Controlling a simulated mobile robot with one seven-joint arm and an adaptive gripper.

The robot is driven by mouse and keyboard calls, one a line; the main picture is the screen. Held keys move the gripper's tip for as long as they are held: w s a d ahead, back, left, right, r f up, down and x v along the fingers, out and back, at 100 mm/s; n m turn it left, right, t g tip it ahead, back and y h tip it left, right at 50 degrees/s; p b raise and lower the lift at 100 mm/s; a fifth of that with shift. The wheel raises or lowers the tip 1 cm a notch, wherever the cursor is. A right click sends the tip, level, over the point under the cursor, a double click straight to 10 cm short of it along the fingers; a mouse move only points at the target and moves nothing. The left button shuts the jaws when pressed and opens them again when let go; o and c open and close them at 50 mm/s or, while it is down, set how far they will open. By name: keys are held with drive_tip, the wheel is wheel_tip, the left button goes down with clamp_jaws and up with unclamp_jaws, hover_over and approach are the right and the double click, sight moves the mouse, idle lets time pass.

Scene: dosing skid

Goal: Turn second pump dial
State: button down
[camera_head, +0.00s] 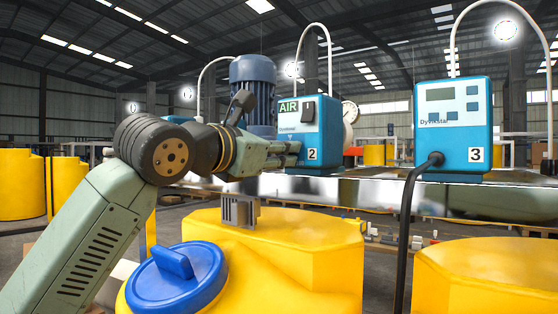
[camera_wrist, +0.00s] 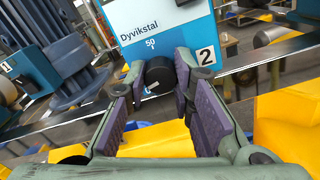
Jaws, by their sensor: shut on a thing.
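The second pump is a blue box (camera_head: 322,140) with a "2" label and an "AIR" sign, on the skid in the middle of the head view. Its front face (camera_wrist: 180,35) fills the top of the wrist view. Its black round dial (camera_wrist: 159,76) sits below a small "50" mark. My gripper (camera_wrist: 162,75) is shut on the dial, one finger on each side of it. In the head view my gripper (camera_head: 287,152) reaches the lower left of the pump; my arm hides the dial there.
Pump 3 (camera_head: 455,125) stands to the right, with a black cable hanging from it. A blue motor (camera_head: 253,85) stands behind my wrist. Yellow tanks (camera_head: 300,250) lie below my arm, one with a blue lid (camera_head: 177,278). Pump 1 (camera_wrist: 30,72) is at the left.

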drive_tip(key=shift+n+b, duration=1.55)
drive_tip(key=shift+n, duration=1.65)
drive_tip(key=c, duration=1.4)
unclamp_jaws()
drive_tip(key=shift+o, duration=0.2)
drive_tip(key=v, duration=1.2)
